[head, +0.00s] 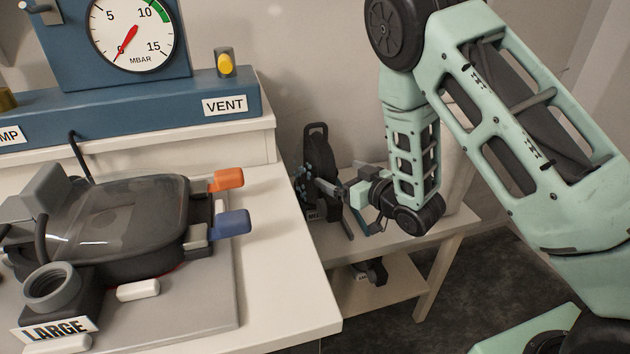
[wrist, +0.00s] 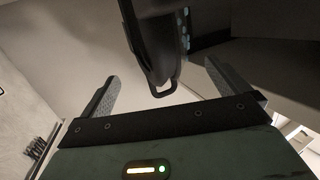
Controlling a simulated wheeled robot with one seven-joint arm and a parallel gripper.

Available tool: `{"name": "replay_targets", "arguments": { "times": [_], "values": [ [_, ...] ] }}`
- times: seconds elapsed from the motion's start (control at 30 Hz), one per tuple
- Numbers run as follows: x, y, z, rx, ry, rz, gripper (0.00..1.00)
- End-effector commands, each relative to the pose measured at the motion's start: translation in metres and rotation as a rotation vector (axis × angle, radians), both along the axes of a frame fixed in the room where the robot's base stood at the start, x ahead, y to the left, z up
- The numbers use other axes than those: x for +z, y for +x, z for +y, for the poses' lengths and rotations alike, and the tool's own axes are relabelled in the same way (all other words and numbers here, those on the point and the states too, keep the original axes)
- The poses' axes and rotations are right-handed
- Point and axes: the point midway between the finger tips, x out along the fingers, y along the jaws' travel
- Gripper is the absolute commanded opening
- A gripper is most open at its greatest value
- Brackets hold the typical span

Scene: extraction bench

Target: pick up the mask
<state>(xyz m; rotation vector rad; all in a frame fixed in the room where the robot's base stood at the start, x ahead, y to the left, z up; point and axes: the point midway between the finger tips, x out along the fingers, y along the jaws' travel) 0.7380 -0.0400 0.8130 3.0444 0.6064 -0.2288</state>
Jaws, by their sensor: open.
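A dark, upright, flattened piece with a loop at its top stands on the low side table in the head view and looks like the mask (head: 318,158). Its lower part is partly hidden by my gripper. My gripper (head: 332,190) is open, close to its right side. In the wrist view the same dark piece (wrist: 150,40) hangs in from the top edge. Its loop shows between the two spread fingers of my gripper (wrist: 168,84). Nothing is held, and I cannot tell whether a finger touches it.
The white bench (head: 290,285) at the left carries a dark glossy domed device (head: 130,220) with orange and blue tabs and a LARGE label. A blue gauge panel (head: 150,108) stands behind it. Another dark item (head: 375,270) sits on the lower shelf. Floor at right is clear.

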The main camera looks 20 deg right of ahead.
Motion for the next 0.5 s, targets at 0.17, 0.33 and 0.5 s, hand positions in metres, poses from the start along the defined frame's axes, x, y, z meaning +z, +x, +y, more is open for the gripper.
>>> {"name": "replay_targets", "arguments": {
  "times": [0.17, 0.33, 0.5],
  "values": [
    [-0.003, 0.021, 0.009, 0.0, -0.001, 0.0, 1.0],
    [-0.007, 0.029, 0.013, 0.001, 0.0, 0.001, 1.0],
    [-0.016, 0.049, 0.023, 0.003, -0.001, -0.001, 1.0]
  ]
}}
